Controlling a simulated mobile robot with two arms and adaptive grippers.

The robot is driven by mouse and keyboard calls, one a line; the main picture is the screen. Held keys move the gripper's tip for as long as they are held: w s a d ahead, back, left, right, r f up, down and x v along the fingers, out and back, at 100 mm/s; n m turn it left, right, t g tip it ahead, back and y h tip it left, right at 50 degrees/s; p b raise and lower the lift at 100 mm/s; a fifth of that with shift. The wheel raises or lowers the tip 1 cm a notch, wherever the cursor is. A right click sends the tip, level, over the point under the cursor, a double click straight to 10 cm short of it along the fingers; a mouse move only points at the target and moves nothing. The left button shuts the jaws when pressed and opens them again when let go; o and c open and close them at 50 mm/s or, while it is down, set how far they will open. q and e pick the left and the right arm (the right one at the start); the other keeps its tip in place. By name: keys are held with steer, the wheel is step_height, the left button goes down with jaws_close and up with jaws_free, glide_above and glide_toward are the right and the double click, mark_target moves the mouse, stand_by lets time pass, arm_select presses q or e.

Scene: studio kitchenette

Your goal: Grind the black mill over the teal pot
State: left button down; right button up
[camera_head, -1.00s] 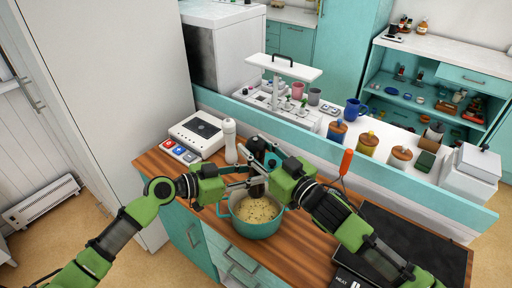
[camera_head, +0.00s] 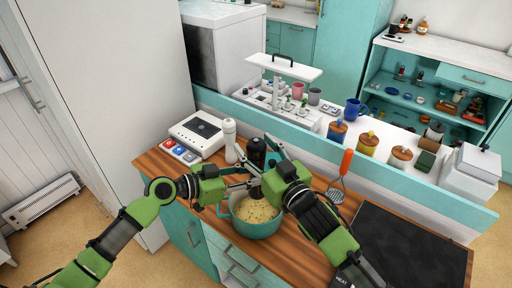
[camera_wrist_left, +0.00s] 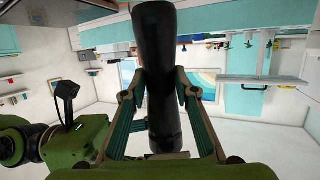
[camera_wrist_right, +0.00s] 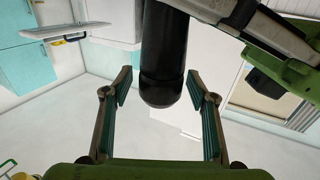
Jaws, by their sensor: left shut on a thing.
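The black mill (camera_head: 257,151) is above the teal pot (camera_head: 258,230), which holds pale yellow food with dark specks. My left gripper (camera_head: 247,184) is shut on the mill; in the left wrist view the dark mill (camera_wrist_left: 158,60) runs between its fingers. My right gripper (camera_head: 272,163) is beside the mill's upper part, its fingers spread. In the right wrist view one rounded end of the mill (camera_wrist_right: 163,85) lies between the open fingers, with a gap on both sides. The grippers hide part of the mill in the head view.
A white mill (camera_head: 230,138) stands behind my left gripper. A raised teal ledge (camera_head: 380,173) runs behind.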

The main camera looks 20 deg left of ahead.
steer(key=shift+s+d+f, duration=0.15)
steer(key=shift+s+d, duration=0.25)
steer(key=shift+d, duration=0.05)
steer(key=v, duration=1)
steer(key=shift+s+d, duration=0.25)
steer(key=shift+d, duration=0.05)
steer(key=shift+r, duration=0.25)
